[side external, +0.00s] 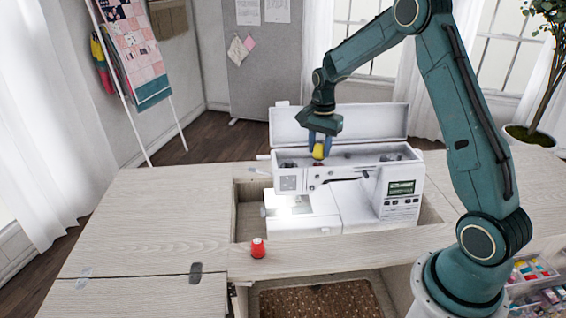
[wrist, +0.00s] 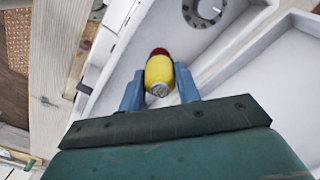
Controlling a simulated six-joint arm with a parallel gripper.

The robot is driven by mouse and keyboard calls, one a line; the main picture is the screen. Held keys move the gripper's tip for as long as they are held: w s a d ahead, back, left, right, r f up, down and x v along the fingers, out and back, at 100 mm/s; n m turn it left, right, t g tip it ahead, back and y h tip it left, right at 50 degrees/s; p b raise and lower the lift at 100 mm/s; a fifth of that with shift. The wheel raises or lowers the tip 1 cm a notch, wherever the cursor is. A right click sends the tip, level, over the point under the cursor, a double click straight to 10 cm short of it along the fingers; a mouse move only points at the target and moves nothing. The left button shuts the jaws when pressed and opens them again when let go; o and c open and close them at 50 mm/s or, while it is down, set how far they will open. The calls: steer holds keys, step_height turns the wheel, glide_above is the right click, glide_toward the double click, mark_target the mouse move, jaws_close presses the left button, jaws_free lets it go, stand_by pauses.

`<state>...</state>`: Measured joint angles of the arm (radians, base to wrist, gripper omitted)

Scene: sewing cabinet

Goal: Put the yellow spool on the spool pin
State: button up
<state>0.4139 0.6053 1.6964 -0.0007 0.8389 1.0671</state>
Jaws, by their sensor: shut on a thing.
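The yellow spool (side external: 318,151) is between the blue fingers of my gripper (side external: 319,140), over the open top compartment of the white sewing machine (side external: 345,204). In the wrist view the yellow spool (wrist: 159,75) sits between both fingertips (wrist: 159,88), with its grey end toward the camera. A dark red part (wrist: 159,52) shows just beyond it; I cannot tell what it belongs to. The spool pin cannot be made out; the spool or gripper may hide it. A round metal fitting (wrist: 203,10) is in the compartment near the top of the wrist view.
A red spool (side external: 258,248) stands on the cabinet's front edge. The machine's raised lid (side external: 375,122) is behind my gripper. A tray of colourful items (side external: 535,272) is at lower right.

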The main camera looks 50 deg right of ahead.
steer(key=shift+f, duration=0.65)
stand_by(0.3)
steer(key=o, duration=1)
steer(key=shift+r, duration=0.15)
step_height(320, 180, up, 14)
steer(key=shift+f, duration=0.2)
stand_by(0.6)
